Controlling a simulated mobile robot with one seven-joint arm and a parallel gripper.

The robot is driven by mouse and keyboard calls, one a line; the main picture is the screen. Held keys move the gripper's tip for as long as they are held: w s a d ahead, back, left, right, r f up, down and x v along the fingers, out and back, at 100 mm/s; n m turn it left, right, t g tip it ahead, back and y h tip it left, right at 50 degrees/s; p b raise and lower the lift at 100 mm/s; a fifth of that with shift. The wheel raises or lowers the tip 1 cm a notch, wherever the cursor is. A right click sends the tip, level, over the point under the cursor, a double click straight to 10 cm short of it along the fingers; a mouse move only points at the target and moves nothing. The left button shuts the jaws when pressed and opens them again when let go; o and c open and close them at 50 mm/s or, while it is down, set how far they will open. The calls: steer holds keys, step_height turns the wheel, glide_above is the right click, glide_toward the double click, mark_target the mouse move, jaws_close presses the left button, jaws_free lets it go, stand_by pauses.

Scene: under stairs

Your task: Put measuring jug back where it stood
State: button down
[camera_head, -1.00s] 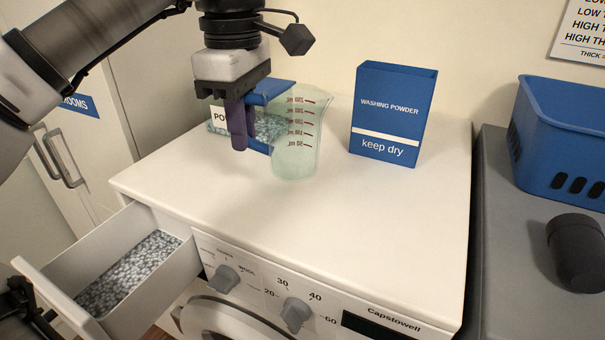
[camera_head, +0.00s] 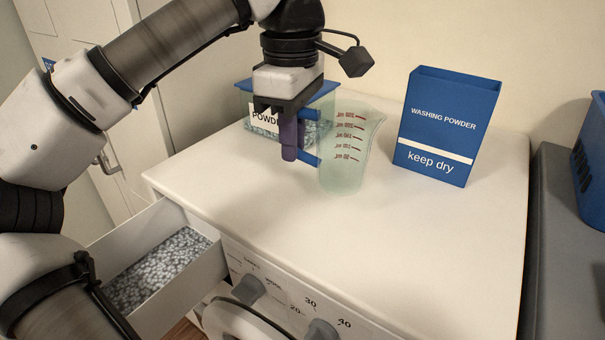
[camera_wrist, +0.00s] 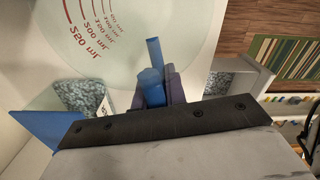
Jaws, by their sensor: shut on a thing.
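The measuring jug (camera_head: 345,155) is clear, pale green, with red markings and a blue handle. It is upright over the white washing machine top (camera_head: 430,240); I cannot tell whether its base touches. My gripper (camera_head: 290,150) points down and is shut on the jug's handle, to the left of the jug body. In the wrist view the handle (camera_wrist: 150,82) sits between the purple fingers, and the jug's clear body (camera_wrist: 120,35) lies beyond it, looking empty.
A powder tub (camera_head: 265,125) with a blue lid stands close behind my gripper. A blue washing powder box (camera_head: 447,125) stands to the jug's right. The drawer (camera_head: 160,265), full of granules, is open at front left. The machine top's front right is clear.

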steer(key=shift+f+p, duration=0.5)
steer(key=shift+f, duration=2.1)
steer(key=c, duration=1.4)
jaws_free()
steer(key=shift+c, duration=0.2)
steer(key=r, duration=1.2)
steer(key=shift+w+r+p, duration=0.2)
steer(key=shift+r+p, duration=0.15)
steer(key=shift+p, duration=0.05)
steer(key=shift+r+p, duration=0.55)
steer(key=shift+p, duration=0.05)
